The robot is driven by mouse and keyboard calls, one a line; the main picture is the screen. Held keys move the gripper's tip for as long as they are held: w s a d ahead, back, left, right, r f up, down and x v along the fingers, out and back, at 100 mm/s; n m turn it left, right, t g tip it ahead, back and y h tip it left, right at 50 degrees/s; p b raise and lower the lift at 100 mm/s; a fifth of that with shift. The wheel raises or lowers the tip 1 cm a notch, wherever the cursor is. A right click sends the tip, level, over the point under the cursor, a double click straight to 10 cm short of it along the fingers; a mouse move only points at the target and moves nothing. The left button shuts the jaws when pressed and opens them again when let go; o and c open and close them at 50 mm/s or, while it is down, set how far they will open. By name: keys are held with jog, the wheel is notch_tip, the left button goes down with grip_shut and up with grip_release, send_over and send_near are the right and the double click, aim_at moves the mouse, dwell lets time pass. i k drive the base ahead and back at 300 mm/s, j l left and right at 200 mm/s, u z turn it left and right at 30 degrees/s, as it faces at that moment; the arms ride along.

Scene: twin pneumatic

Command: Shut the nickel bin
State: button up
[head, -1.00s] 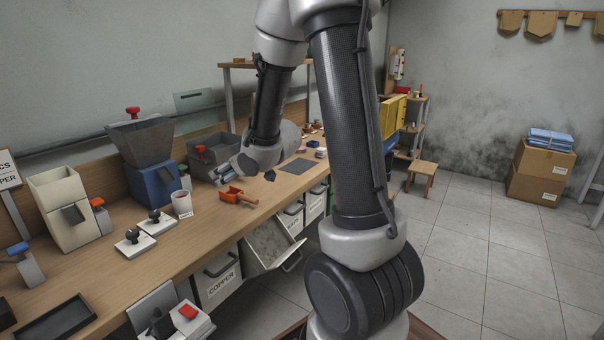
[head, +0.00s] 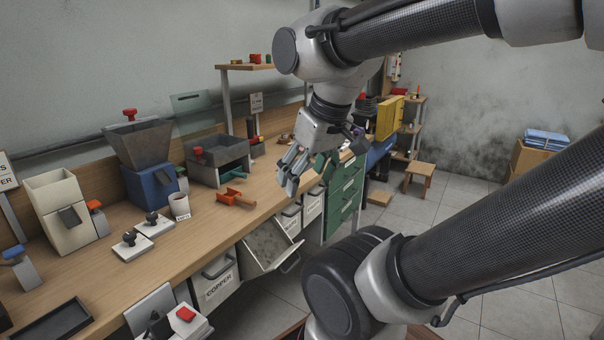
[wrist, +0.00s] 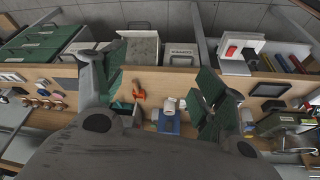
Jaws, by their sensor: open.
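One bin under the bench is tilted out and open (head: 268,245), with its grey speckled inside showing; its label cannot be read, so I cannot confirm that it is the nickel bin. It also shows in the wrist view (wrist: 142,48), at the top between my fingers. The bin to its left, marked COPPER (head: 217,284), sits upright under the bench. My gripper (head: 306,172) is open and empty, pointing down above the bench's front edge, higher than the open bin and apart from it. Both fingers show spread wide in the wrist view (wrist: 160,88).
An orange scoop (head: 234,197), a white mug (head: 180,206) and stamps (head: 143,231) lie on the bench (head: 165,262). More white bins (head: 312,204) and a green drawer cabinet (head: 346,188) stand right of the open bin.

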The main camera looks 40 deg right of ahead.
aim_at(262, 250)
jog(key=l+u, duration=0.2)
jog(key=l, duration=0.95)
jog(key=l+u, duration=0.15)
jog(key=l, duration=0.4)
jog(key=l+u, duration=0.15)
jog(key=l, duration=0.4)
jog(key=l+u, duration=0.2)
jog(key=l, duration=0.4)
jog(key=k+l+u, duration=0.15)
jog(key=l, duration=0.4)
jog(key=l+u, duration=0.15)
jog(key=l, duration=0.4)
jog(key=k+l+u, duration=0.15)
jog(key=l, duration=0.35)
jog(key=k+l+u, duration=0.1)
jog(key=l, duration=0.3)
jog(key=k+l+u, duration=0.15)
jog(key=k+l, duration=0.15)
jog(key=k+l+u, duration=0.1)
jog(key=l, duration=0.4)
jog(key=k+l+u, duration=0.1)
jog(key=k+l, duration=0.25)
jog(key=i+u, duration=0.25)
jog(key=u, duration=0.2)
jog(key=i+u, duration=0.25)
jog(key=u, duration=0.2)
jog(key=i+l+u, duration=0.15)
jog(key=u, duration=0.3)
jog(key=i, duration=0.05)
